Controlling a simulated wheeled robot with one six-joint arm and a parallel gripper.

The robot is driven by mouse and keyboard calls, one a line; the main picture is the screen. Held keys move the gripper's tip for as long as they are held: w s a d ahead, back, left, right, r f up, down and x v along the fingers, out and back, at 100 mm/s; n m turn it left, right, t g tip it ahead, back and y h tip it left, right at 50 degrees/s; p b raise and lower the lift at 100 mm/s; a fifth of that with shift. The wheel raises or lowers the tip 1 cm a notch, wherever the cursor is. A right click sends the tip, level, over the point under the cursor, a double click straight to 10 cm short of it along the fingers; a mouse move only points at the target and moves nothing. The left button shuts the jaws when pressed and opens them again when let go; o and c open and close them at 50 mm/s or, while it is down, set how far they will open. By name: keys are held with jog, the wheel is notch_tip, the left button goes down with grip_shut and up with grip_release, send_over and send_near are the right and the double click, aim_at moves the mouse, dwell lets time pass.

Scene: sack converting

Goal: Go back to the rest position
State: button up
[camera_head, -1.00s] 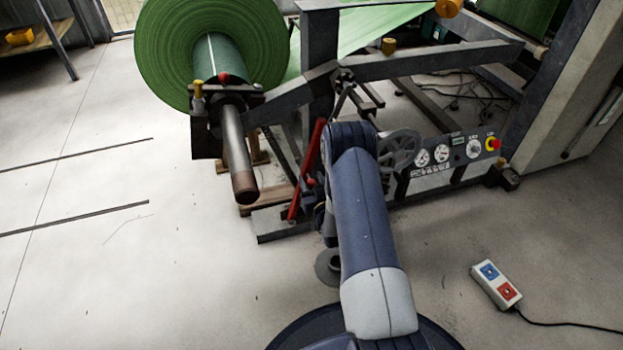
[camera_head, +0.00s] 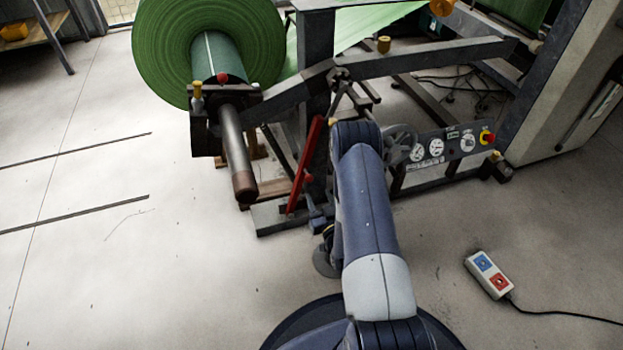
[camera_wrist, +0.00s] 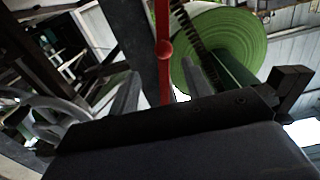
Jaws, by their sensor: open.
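My arm reaches up the middle of the head view, in front of the unwind stand (camera_head: 319,60). It hides most of my gripper there. The red lever (camera_head: 305,165) stands tilted on the stand, just left of my arm. In the wrist view the red lever (camera_wrist: 163,52) runs down behind the gap between the fingers, and I see no grip on it.
A big green roll (camera_head: 160,55) sits on a shaft (camera_head: 236,150) at the upper left. A gauge panel (camera_head: 440,148) is right of my arm. A cabled pendant (camera_head: 489,275) with blue and red buttons lies on the floor. The floor at left is clear.

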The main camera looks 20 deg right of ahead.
aim_at(306, 175)
jog(key=w+b, duration=0.3)
jog(key=w, duration=0.8)
jog(key=shift+b, duration=0.3)
jog(key=shift+s+a+r, duration=0.1)
jog(key=shift+a+r, duration=0.05)
jog(key=shift+a, duration=0.3)
jog(key=shift+r, duration=0.15)
